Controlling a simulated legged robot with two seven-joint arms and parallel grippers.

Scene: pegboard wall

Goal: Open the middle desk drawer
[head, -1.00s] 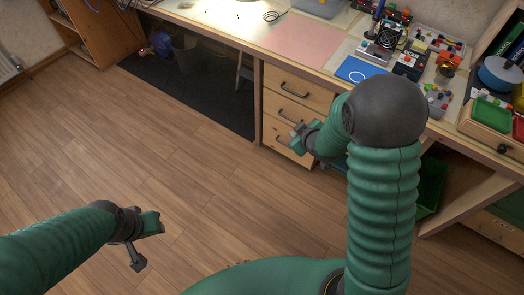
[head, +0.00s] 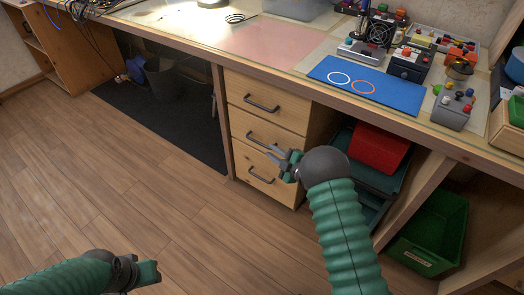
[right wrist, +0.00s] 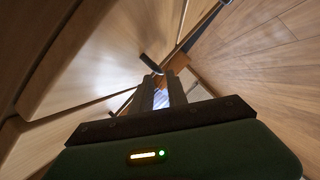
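The desk's wooden drawer unit has three stacked drawers, each with a dark bar handle. The middle drawer (head: 241,132) looks shut, flush with the others. Its handle (head: 257,142) is partly hidden behind my right gripper (head: 275,158). That gripper is in front of the unit, its fingers near the handle's right end and above the bottom handle. In the right wrist view, the right gripper's fingers (right wrist: 162,93) stand apart with a gap between them. A dark handle end (right wrist: 151,64) shows just beyond them; I cannot tell which handle. My left gripper (head: 147,273) is low at left, over the floor.
The top drawer (head: 285,103) and bottom drawer (head: 280,189) look shut. A red bin (head: 379,149) and a green bin (head: 437,225) sit under the desk at right. The desktop holds a blue mat (head: 390,91) and several gadgets. Floor at left is clear.

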